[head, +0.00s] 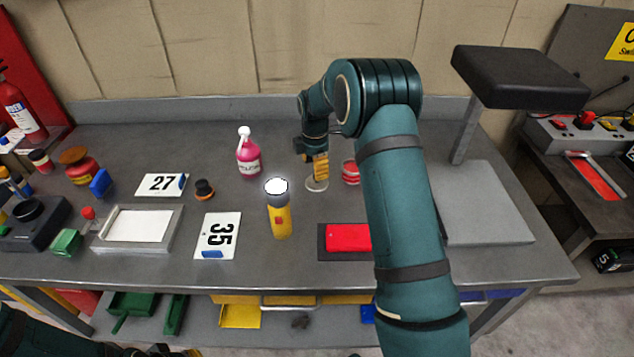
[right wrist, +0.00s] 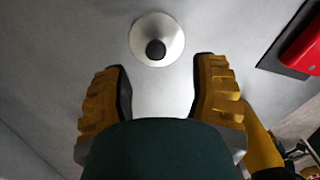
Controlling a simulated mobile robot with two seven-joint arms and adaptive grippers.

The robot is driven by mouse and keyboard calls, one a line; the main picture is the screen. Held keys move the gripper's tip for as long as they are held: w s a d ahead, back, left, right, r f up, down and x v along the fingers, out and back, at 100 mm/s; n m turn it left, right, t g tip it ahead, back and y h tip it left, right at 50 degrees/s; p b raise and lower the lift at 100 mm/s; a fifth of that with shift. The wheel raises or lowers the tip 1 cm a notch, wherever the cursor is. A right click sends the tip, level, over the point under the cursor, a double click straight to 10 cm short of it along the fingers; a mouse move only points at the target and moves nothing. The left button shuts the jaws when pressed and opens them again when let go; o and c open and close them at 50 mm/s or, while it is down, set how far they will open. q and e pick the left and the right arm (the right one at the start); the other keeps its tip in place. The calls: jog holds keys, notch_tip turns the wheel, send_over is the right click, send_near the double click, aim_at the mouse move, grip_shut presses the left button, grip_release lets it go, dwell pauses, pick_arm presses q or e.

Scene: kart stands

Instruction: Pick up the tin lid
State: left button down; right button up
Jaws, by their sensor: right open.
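The tin lid is a shallow silver cone with a black knob. It lies on the grey bench and shows whole in the right wrist view (right wrist: 140,38). In the head view its pale rim (head: 317,187) shows just below my right gripper (head: 318,172), which hides the rest. In the right wrist view my right gripper (right wrist: 161,72) has its two yellow fingers wide apart and nothing between them. The lid lies just beyond the fingertips, roughly centred between them and not touched.
A red-and-white tin (head: 350,172) stands close right of the gripper, near my right arm. A pink spray bottle (head: 248,155) and a yellow flashlight (head: 280,217) stand to the left. A red object (head: 347,238) lies on a dark mat nearer the front edge.

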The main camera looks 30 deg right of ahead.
aim_at(310, 183)
jog(key=f, duration=0.5)
jog(key=shift+w+d+b, duration=0.15)
jog(key=shift+d+b, duration=0.2)
grip_shut()
